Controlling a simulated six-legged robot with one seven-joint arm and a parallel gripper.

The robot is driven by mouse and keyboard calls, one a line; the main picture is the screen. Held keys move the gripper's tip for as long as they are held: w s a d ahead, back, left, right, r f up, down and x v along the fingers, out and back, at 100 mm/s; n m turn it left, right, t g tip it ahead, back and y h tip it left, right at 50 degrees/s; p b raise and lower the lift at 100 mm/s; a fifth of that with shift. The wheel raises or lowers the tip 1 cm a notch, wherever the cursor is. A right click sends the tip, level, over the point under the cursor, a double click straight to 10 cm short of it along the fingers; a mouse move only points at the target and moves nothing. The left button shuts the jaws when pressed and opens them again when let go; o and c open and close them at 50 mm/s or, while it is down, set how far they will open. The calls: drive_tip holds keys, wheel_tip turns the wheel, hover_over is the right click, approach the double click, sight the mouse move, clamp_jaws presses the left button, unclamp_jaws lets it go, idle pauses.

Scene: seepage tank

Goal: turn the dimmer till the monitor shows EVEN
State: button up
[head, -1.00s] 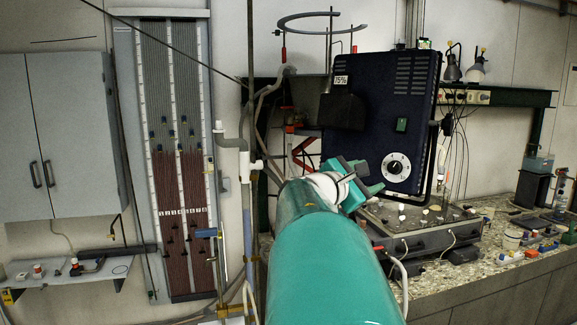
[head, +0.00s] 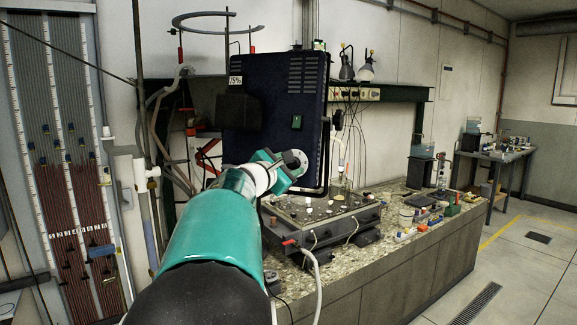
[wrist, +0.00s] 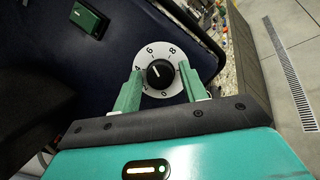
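The dimmer's black knob (wrist: 159,74) sits on a white numbered dial (wrist: 171,55) on a dark blue box (head: 262,135). Its pale mark points to the upper left in the wrist view, roughly between 4 and 6. My gripper (wrist: 160,90) is open, its two green fingers on either side of the knob with visible gaps. In the head view my gripper (head: 286,168) is at the box's lower right and covers much of the dial area. A small white display (head: 236,80) at the box's upper left appears to read 75%, not EVEN.
A green switch (head: 297,122) is above the dial. A flat grey apparatus (head: 325,222) with small knobs stands below the box on the speckled bench (head: 392,232). A tube panel (head: 58,165) is at the left. The floor (head: 520,250) at the right is open.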

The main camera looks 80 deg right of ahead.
drive_tip(key=c, duration=0.7)
drive_tip(key=shift+m, duration=0.5)
drive_tip(key=m+y, duration=0.1)
drive_tip(key=m, duration=0.4)
drive_tip(key=m+y, duration=0.1)
drive_tip(key=m, duration=0.3)
drive_tip(key=shift+w+r+m+g+y, duration=0.1)
drive_tip(key=shift+w+m+g+y, duration=0.05)
drive_tip(key=shift+m+g+y, duration=0.2)
drive_tip(key=o, duration=1)
